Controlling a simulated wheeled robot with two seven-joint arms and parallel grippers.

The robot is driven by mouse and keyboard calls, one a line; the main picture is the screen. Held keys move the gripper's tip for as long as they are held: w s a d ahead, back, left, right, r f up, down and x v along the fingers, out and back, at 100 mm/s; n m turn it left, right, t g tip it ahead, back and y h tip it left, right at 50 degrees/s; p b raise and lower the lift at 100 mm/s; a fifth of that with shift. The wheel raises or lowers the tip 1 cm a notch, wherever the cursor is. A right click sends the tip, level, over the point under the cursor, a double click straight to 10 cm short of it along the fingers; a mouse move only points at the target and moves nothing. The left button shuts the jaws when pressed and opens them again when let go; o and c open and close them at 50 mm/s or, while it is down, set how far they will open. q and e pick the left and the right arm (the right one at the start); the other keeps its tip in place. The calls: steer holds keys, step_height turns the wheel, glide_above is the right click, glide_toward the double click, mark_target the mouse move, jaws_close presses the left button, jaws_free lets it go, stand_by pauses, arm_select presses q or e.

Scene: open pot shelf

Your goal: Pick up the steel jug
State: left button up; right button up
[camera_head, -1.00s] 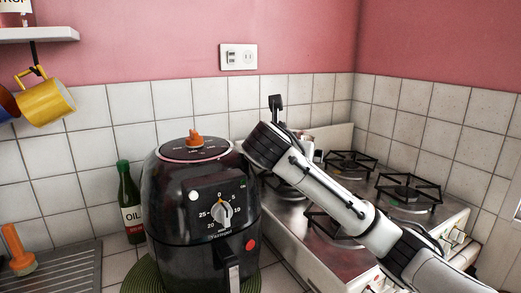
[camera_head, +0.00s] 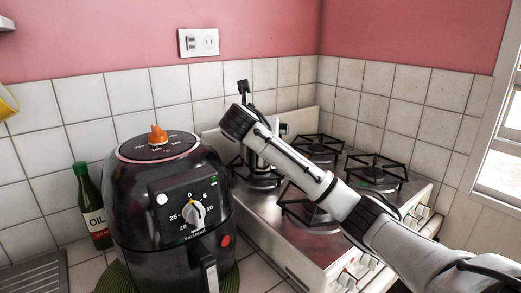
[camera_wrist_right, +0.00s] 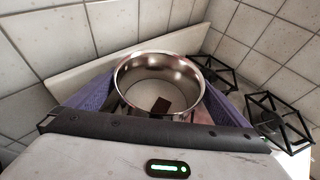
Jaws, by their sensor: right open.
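The steel jug (camera_wrist_right: 188,66) shows in the right wrist view as a shiny round vessel with a wide open rim, seen from above. A small dark patch shows inside it. My right gripper (camera_wrist_right: 158,104) is open, with one purple-padded finger on each side of the jug. I cannot tell whether either finger touches it. In the head view my right arm reaches over the stove to its back left burner and hides most of the jug and the gripper's fingers. My left gripper is not in view.
A black air fryer (camera_head: 150,210) stands on the counter left of the stove, close to my right arm. Black burner grates (camera_head: 376,170) cover the stove top (camera_head: 300,240). Tiled walls (camera_head: 400,100) close the corner.

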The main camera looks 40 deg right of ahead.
steer(key=shift+w+d+f, duration=0.15)
steer(key=shift+w+d, duration=0.05)
steer(key=c, duration=1.6)
steer(key=shift+r, duration=0.2)
steer(key=shift+c, duration=0.6)
